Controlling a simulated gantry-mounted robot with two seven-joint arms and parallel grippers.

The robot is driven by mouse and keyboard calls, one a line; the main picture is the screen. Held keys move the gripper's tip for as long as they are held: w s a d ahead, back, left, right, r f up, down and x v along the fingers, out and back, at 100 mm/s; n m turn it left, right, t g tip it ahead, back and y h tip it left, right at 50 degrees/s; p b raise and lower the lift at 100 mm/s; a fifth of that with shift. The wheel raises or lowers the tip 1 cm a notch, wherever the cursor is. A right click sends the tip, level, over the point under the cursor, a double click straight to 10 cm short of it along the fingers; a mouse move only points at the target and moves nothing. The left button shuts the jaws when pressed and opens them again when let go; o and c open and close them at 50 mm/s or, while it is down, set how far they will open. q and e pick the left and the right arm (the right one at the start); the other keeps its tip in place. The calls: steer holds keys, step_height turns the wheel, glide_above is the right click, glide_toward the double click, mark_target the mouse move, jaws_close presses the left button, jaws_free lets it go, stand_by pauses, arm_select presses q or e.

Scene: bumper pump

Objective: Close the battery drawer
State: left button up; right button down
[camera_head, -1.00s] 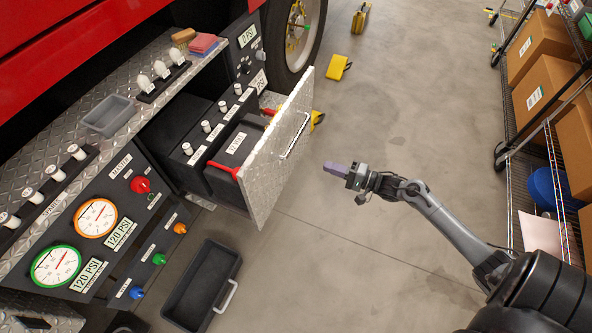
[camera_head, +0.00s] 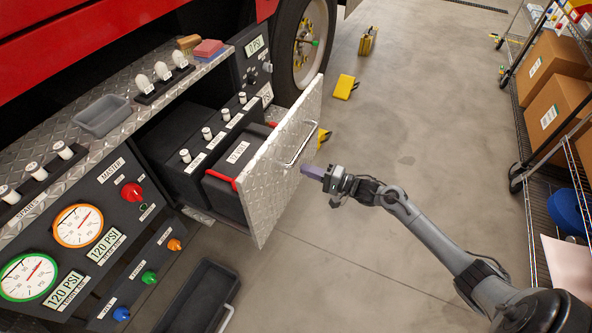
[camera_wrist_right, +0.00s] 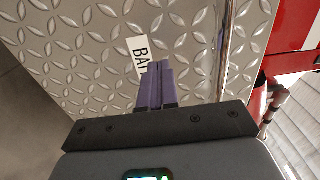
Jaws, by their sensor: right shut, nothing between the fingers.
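The battery drawer (camera_head: 283,165) is pulled out of the truck's side compartment. Its front is a silver diamond-plate panel with a bar handle (camera_head: 301,141), and black batteries (camera_head: 238,155) with red trim sit behind it. My right gripper (camera_head: 305,170) is shut and empty, just outside the front panel near the handle. In the right wrist view its purple fingertips (camera_wrist_right: 157,70) point at the diamond plate (camera_wrist_right: 90,45) and partly cover a label (camera_wrist_right: 138,50) beginning "BAT". The handle bar (camera_wrist_right: 229,45) runs beside the fingers there. I cannot tell whether the fingertips touch the panel. My left gripper is not in view.
A dark open bin (camera_head: 205,300) stands on the floor below the drawer. Gauges and knobs (camera_head: 78,225) fill the panel at left. Yellow wheel chocks (camera_head: 346,87) lie near the tire. A shelf cart with boxes (camera_head: 550,65) stands at right. The floor between is clear.

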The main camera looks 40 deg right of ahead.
mark_target(287, 162)
steer(key=b+x, duration=0.2)
steer(key=x, duration=0.2)
steer(key=shift+w+a, duration=0.15)
steer(key=shift+w, duration=0.15)
steer(key=shift+w, duration=0.1)
